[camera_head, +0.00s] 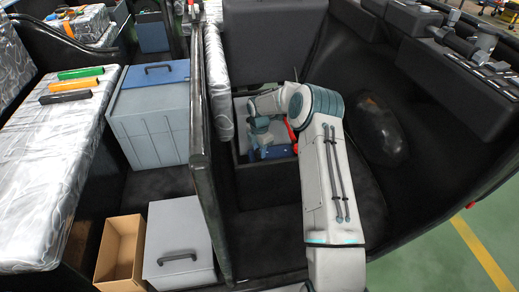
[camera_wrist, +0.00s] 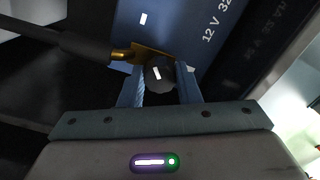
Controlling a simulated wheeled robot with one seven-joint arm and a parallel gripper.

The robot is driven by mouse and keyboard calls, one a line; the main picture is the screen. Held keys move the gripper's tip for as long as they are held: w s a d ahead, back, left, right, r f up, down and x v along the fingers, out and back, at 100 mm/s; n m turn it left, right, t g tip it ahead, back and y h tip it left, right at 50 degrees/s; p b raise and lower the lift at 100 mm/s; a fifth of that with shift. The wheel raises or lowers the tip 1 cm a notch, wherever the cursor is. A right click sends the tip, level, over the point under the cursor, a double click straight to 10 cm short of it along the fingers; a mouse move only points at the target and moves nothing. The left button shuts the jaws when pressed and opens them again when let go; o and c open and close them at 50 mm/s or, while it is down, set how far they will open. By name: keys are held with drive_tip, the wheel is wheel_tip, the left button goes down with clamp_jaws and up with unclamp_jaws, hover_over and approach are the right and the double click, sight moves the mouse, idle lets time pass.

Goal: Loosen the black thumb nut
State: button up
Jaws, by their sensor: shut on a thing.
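The black thumb nut (camera_wrist: 158,74) is a dark round knob in the middle of the wrist view. It sits at a brass terminal clamp (camera_wrist: 124,54) on the end of a thick black cable (camera_wrist: 62,40). My gripper (camera_wrist: 160,88) is shut on the nut, with one finger on each side of it. Behind is a blue battery (camera_wrist: 185,18) with white "12 V" lettering. In the head view the battery (camera_head: 281,152) lies low in an open compartment, and my gripper (camera_head: 259,138) reaches down into it. The nut is hidden in the head view.
The compartment wall (camera_head: 240,185) is close around my gripper. A red piece (camera_head: 291,131) shows by my arm. On the left are a padded silver seat (camera_head: 45,160) with several coloured bars, a grey case (camera_head: 178,240) and an open cardboard box (camera_head: 119,250).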

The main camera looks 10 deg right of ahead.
drive_tip(key=shift+n, duration=1)
drive_tip(key=o, duration=1)
wheel_tip(320, 180, up, 14)
drive_tip(key=shift+f+p, duration=0.1)
drive_tip(key=shift+p, duration=0.7)
drive_tip(key=shift+a, duration=0.1)
